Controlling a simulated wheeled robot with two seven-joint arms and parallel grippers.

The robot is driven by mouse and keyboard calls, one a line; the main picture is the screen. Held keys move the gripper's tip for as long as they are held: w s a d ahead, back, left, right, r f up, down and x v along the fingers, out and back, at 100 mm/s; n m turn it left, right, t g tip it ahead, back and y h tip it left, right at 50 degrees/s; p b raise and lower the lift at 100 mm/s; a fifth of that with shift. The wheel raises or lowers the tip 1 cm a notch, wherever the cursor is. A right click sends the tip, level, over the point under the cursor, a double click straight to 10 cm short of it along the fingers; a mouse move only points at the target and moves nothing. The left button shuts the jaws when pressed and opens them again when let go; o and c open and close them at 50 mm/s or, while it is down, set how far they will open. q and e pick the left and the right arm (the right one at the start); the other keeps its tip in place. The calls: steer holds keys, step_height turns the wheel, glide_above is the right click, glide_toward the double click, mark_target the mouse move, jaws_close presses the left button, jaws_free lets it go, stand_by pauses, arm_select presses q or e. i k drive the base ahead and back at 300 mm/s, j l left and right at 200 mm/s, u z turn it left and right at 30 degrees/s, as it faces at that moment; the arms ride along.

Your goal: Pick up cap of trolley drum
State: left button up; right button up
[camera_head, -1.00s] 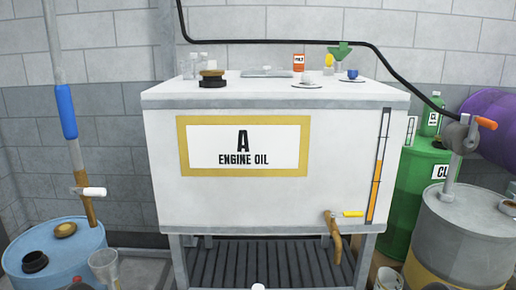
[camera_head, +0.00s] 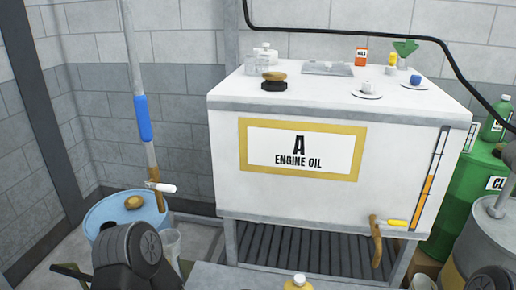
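A blue drum (camera_head: 112,207) stands at the left with a tall pump pipe (camera_head: 143,118) rising from its top. A round brown cap (camera_head: 134,202) lies on the drum's lid beside the pipe. A dark rounded part, probably my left arm, covers the drum's front; no fingertips show. A grey drum (camera_head: 478,242) stands at the right, cut by the frame. I cannot tell from this view which drum is on a trolley.
A white engine oil tank (camera_head: 232,170) fills the middle, with several small bottles and a brown-and-black cap (camera_head: 273,82) on top. A brass tap (camera_head: 376,240) sticks out of its front. A yellow-topped bottle (camera_head: 298,283) is at the bottom edge. A green drum (camera_head: 463,205) stands right.

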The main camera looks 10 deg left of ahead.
mark_target(133, 202)
steer(key=u, duration=1.65)
steer(key=i+j, duration=0.3)
steer(key=i+j+z, duration=0.1)
steer(key=i+j, duration=0.2)
steer(key=j, duration=0.15)
steer(key=i+j, duration=0.25)
steer(key=j, duration=0.2)
steer(key=i+j+z, duration=0.1)
steer(key=i+j, duration=0.45)
steer(key=j, duration=0.25)
steer(key=i+j+z, duration=0.1)
steer(key=i+j, duration=0.2)
steer(key=j, duration=0.15)
